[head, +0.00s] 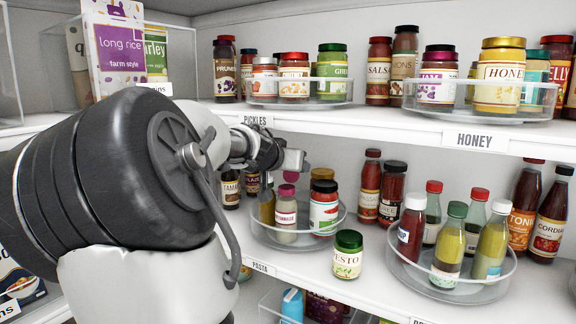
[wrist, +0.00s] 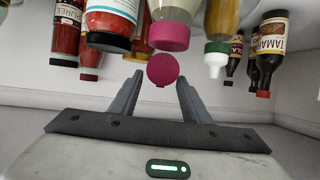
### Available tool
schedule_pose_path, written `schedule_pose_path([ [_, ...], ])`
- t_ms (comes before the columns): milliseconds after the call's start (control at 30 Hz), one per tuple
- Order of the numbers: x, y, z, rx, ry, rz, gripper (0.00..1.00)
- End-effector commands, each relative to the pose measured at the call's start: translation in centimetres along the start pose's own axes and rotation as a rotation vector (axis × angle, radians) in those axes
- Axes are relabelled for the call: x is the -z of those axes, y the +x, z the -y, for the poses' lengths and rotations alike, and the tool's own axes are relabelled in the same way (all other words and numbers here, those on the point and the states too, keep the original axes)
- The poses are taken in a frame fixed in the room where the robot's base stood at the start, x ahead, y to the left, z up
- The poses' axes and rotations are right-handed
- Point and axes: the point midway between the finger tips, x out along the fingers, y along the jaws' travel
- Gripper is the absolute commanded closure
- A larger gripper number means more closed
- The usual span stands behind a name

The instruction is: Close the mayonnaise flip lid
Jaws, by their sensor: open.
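The mayonnaise bottle (head: 286,218) stands upright in the left turntable on the lower shelf, with a pale body and a magenta cap (head: 286,190). Its round magenta flip lid (head: 290,176) stands open above the cap. In the wrist view, which shows the bottles upside down, the lid (wrist: 163,69) appears as a disc beside the cap (wrist: 168,36). My gripper (wrist: 160,76) is open, and the lid appears between its fingertips, not clasped. In the head view my gripper (head: 292,160) is just above the lid; its fingers are hard to make out.
The left turntable (head: 268,238) also holds a red-and-white jar (head: 324,208) close by on the right. A pesto jar (head: 347,255) stands in front. The right turntable (head: 450,292) holds several bottles. The upper shelf edge (head: 380,130) runs close to my arm.

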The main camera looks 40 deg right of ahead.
Motion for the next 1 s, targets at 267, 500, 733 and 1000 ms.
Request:
schedule_pose_path([
  [267, 0.00, 0.00, 0.02, 0.000, 0.000, 0.000, 0.67],
  [500, -0.08, 0.00, 0.01, -0.001, -0.001, 0.001, 1.00],
  [733, -0.27, 0.02, 0.00, -0.002, -0.002, 0.004, 1.00],
  [1000, -0.49, 0.04, 0.01, -0.003, -0.003, 0.004, 1.00],
])
